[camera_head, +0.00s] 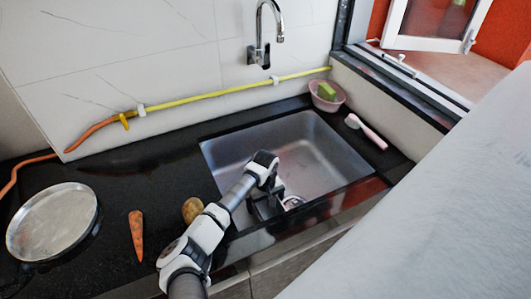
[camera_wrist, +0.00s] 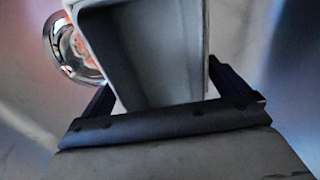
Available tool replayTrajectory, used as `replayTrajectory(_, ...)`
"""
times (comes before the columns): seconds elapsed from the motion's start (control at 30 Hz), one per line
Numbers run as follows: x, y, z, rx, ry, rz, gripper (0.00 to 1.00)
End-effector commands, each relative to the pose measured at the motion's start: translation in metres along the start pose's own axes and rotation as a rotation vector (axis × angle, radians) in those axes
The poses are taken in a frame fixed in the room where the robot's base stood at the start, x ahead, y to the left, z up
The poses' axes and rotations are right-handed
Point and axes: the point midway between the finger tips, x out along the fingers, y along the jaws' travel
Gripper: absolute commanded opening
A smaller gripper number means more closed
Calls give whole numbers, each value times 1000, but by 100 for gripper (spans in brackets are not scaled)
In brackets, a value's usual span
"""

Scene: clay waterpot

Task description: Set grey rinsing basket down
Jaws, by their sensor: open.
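The grey rinsing basket (camera_wrist: 148,50) shows in the wrist view as a box with a pale rim and darker inside, cut off by the top edge. My gripper (camera_wrist: 160,85) is open, with one dark finger on each side of the basket's near end. I cannot tell whether either finger touches it. In the head view my gripper (camera_head: 267,205) is low in the steel sink (camera_head: 318,145), left of the drain (camera_head: 292,202). The basket cannot be made out clearly there, behind my arm. The drain (camera_wrist: 68,48) also shows left of the basket in the wrist view.
A potato (camera_head: 192,209), a carrot (camera_head: 136,235) and a round metal tray (camera_head: 52,222) lie on the black counter (camera_head: 130,180) to the left. A pink bowl (camera_head: 326,98) with a green sponge and a pink brush (camera_head: 367,131) are at the right. The faucet (camera_head: 262,40) is above.

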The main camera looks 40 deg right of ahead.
Motion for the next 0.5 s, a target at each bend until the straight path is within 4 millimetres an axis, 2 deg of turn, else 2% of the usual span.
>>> replayTrajectory(0.17,-13,0,-1,1,3,2,99)
replayTrajectory(0.5,-84,0,-2,1,5,0,99)
